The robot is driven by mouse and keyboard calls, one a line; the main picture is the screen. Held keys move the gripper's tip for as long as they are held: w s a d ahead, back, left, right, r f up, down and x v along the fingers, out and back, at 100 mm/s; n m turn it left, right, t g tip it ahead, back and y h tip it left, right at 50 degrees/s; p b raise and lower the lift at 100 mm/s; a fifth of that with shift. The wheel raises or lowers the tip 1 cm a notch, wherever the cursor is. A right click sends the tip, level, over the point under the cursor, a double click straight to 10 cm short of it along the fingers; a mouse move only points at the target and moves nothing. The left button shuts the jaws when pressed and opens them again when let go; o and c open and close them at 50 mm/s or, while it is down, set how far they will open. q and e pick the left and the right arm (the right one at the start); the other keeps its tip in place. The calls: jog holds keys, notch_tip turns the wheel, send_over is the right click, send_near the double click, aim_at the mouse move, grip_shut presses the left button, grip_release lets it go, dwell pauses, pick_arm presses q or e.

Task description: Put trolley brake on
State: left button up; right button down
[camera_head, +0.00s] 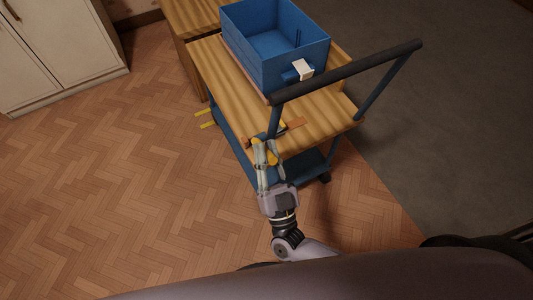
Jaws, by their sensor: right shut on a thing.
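The trolley (325,118) has a striped wooden top, blue posts, a dark push handle (345,73) and a blue lower shelf (308,163). My right gripper (265,146) reaches up to the trolley's near left corner, below the handle. It is shut on a small yellow piece (271,157) there; whether this is the brake lever I cannot tell. The fingers partly hide the corner. My left gripper is out of view.
A blue open box (290,60) with a white tag stands on the trolley. A wooden cabinet (188,50) stands behind, a pale cupboard (55,50) far left. The parquet (110,180) at left is clear; a grey carpet (445,120) lies right.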

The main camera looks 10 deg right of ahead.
dwell(0.3)
jog(key=c, duration=1.8)
grip_release()
jog(key=v, duration=1.2)
jog(key=shift+f, duration=0.1)
